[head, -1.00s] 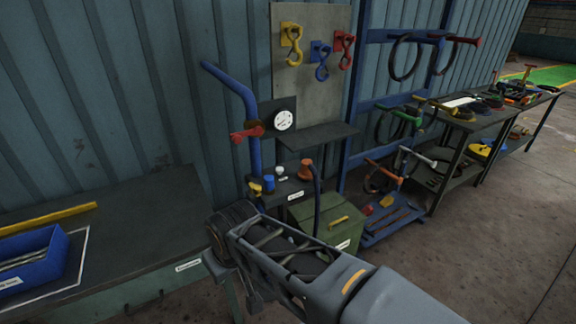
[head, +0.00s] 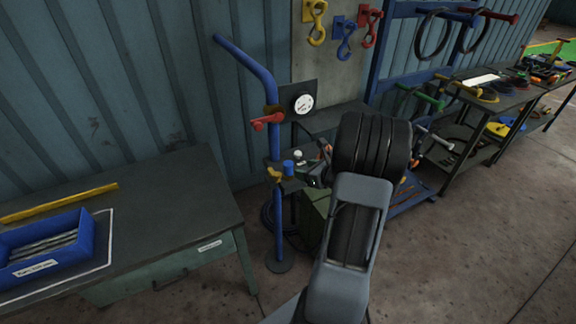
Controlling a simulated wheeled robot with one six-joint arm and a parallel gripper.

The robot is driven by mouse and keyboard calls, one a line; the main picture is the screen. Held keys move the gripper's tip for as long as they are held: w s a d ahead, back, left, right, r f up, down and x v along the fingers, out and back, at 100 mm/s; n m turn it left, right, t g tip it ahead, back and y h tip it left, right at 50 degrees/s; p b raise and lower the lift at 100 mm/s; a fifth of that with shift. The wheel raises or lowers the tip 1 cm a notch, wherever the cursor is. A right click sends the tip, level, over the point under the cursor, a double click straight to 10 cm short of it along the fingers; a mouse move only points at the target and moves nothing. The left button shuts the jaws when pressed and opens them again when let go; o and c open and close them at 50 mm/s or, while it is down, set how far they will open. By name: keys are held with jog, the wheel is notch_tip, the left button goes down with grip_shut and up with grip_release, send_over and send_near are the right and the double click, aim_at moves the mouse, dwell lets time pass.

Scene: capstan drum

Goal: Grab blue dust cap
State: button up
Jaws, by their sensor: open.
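A small blue cap (head: 288,167), which looks like the blue dust cap, stands upright on a small dark shelf beside the blue post. My gripper (head: 319,173) is partly in view just right of the cap, low by the shelf, and apart from it. Its jaws are open, with nothing seen between them. My thick black wrist and grey forearm hide most of the gripper and the shelf's right part.
A white-topped knob (head: 298,154) is right behind the cap, and a yellow piece (head: 274,173) sits to its left. A bent blue post (head: 250,67) with a red lever (head: 268,120) rises at the left. A workbench (head: 150,205) stands left.

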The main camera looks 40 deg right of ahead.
aim_at(290, 164)
jog(key=shift+m, duration=0.4)
jog(key=x, duration=0.5)
jog(key=d+p+x, duration=0.1)
jog(key=x, duration=0.1)
jog(key=shift+w+f, duration=0.2)
jog(key=shift+d+p+x, duration=0.15)
jog(key=shift+p+x, duration=0.5)
jog(key=shift+x, duration=0.8)
jog(key=shift+d+p+x, duration=0.15)
jog(key=shift+p+x, duration=0.45)
jog(key=shift+x, duration=0.9)
jog(key=c, duration=0.7)
jog(key=shift+o, duration=0.2)
